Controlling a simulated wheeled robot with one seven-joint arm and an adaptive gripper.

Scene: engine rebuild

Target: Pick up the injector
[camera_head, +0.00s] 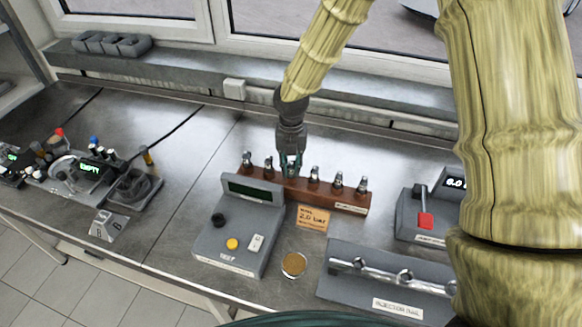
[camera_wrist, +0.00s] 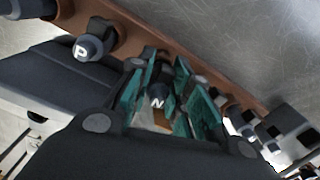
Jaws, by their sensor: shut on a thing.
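My gripper (camera_head: 291,160) points down at the brown wooden rack (camera_head: 345,201) on the bench. Its teal fingers are shut on an injector marked N (camera_wrist: 158,97), which shows between them in the wrist view. The held injector is at the rack's row; I cannot tell whether it is clear of its hole. Several other small metal injectors stand upright in the rack, such as one at the left end (camera_head: 247,161) and one to the right (camera_head: 314,175). An injector marked P (camera_wrist: 90,47) stands beside my fingers in the wrist view.
A grey test box (camera_head: 239,228) with a display stands just in front of the rack. An orange note (camera_head: 312,218), a round brown disc (camera_head: 294,264) and a grey injector rail fixture (camera_head: 350,287) lie nearer. A box with a red switch (camera_head: 425,221) is at right.

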